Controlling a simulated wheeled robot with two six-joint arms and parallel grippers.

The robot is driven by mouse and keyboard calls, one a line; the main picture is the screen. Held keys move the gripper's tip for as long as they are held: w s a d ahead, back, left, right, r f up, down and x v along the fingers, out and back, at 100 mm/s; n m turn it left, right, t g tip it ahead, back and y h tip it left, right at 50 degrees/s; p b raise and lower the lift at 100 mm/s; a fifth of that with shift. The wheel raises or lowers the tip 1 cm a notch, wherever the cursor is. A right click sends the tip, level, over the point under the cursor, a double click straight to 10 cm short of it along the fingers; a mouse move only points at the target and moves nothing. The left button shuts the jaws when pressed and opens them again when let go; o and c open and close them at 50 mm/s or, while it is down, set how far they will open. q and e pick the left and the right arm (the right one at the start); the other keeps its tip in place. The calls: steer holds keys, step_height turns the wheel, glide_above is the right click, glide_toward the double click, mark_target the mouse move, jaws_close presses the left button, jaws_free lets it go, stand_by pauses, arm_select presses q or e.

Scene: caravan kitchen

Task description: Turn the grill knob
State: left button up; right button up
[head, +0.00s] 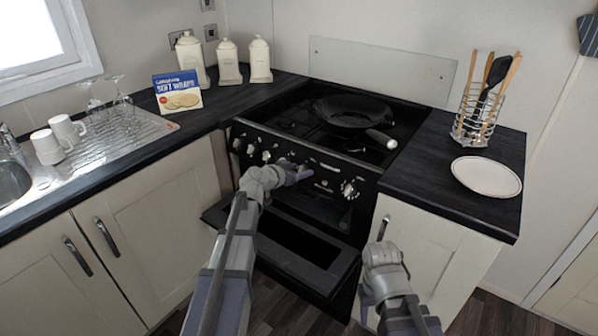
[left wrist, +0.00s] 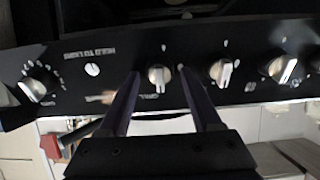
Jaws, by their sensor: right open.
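The black cooker's front panel (head: 325,178) carries a row of pale knobs. My left gripper (head: 300,173) is at this panel, right of its middle in the head view. In the left wrist view its two fingers (left wrist: 159,78) are apart, with one pale knob (left wrist: 158,73) between their tips. I cannot tell whether they touch it. The small lettering by this knob is not readable. A larger dial knob (left wrist: 37,84) is to its left in that view; it also shows in the head view (head: 349,188). My right gripper (head: 368,299) is open, low before the right cupboard.
The oven door (head: 300,262) hangs open below the panel. A black pan (head: 350,112) stands on the hob. A plate (head: 486,177) and a utensil rack (head: 474,125) are on the right worktop. A blue box (head: 178,92) and mugs (head: 47,147) are at the left.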

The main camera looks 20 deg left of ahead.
arm_select(q)
jaws_close()
stand_by(0.3)
steer(key=n, duration=0.4)
steer(key=shift+n, duration=0.4)
steer(key=n, duration=0.4)
steer(key=shift+a+n, duration=0.1)
steer(key=shift+n, duration=0.3)
steer(key=n, duration=0.4)
steer(key=shift+f+y, duration=0.1)
steer(key=shift+y, duration=0.3)
steer(key=shift+n+p, duration=0.3)
steer(key=shift+n, duration=1.9)
